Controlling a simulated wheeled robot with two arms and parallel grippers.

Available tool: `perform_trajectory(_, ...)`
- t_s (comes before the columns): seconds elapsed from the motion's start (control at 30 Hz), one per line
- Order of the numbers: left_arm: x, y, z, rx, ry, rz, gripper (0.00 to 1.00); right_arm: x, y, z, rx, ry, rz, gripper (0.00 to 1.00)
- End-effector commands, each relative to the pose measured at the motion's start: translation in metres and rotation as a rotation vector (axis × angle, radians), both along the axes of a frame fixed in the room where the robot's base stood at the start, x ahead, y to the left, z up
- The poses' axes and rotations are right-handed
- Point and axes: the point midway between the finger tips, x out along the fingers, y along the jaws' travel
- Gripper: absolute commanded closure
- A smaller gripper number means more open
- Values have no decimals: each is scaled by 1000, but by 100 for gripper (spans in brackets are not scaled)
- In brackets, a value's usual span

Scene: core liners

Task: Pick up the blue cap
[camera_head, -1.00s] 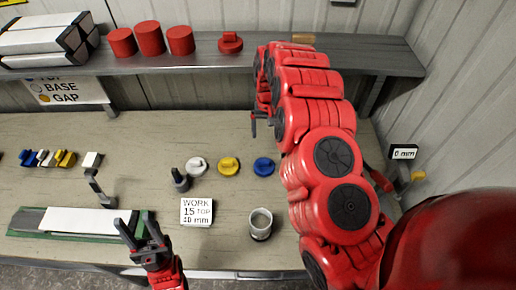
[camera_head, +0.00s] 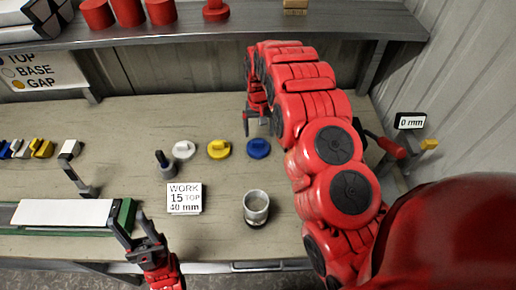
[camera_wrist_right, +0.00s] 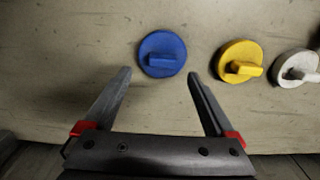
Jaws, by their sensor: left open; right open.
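The blue cap (camera_head: 258,148) is a round disc with a raised grip bar, lying on the workbench. In the right wrist view the blue cap (camera_wrist_right: 162,54) lies just beyond and between the open fingertips. My right gripper (camera_head: 257,122) is open and empty, near the blue cap on its far side in the head view; it also shows in the right wrist view (camera_wrist_right: 160,78).
A yellow cap (camera_head: 219,149) and a white cap (camera_head: 183,150) lie left of the blue one. A grey cup (camera_head: 256,207) and a sign reading WORK (camera_head: 184,197) stand nearer the front. A shelf (camera_head: 230,28) runs along the back, with red cylinders (camera_head: 128,10) on it.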

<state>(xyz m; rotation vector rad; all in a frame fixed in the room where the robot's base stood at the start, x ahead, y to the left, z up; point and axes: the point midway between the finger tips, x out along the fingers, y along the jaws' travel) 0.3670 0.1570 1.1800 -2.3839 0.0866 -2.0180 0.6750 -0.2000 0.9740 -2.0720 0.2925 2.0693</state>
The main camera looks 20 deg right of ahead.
Motion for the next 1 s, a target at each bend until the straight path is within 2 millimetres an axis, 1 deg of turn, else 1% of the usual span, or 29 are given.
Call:
perform_trajectory(0.13, 0, 0, 12, 0, 0, 0, 50, -1, 2, -5, 0, 2, 1, 10)
perform_trajectory(0.33, 0, 0, 32, 0, 0, 0, 50, -3, 5, -27, -1, 3, 1, 10)
perform_trajectory(0.4, 0, 0, 34, 0, 0, 0, 50, -3, 4, -37, -2, 4, 1, 10)
perform_trajectory(0.53, 0, 0, 37, 0, 0, 0, 50, -3, 4, -47, -1, 0, 1, 10)
perform_trajectory(0.77, 0, 0, 36, 0, 0, 0, 50, -2, 5, -50, 0, 0, 1, 10)
perform_trajectory(0.8, 0, 0, 36, 0, 0, 0, 50, -2, 5, -50, 0, 0, 1, 14)
perform_trajectory(0.87, 0, 0, 36, 0, 0, 0, 50, -2, 5, -50, 0, 0, 1, 24)
perform_trajectory(1.0, 0, 0, 36, 0, 0, 0, 50, -2, 4, -50, 0, 0, 1, 50)
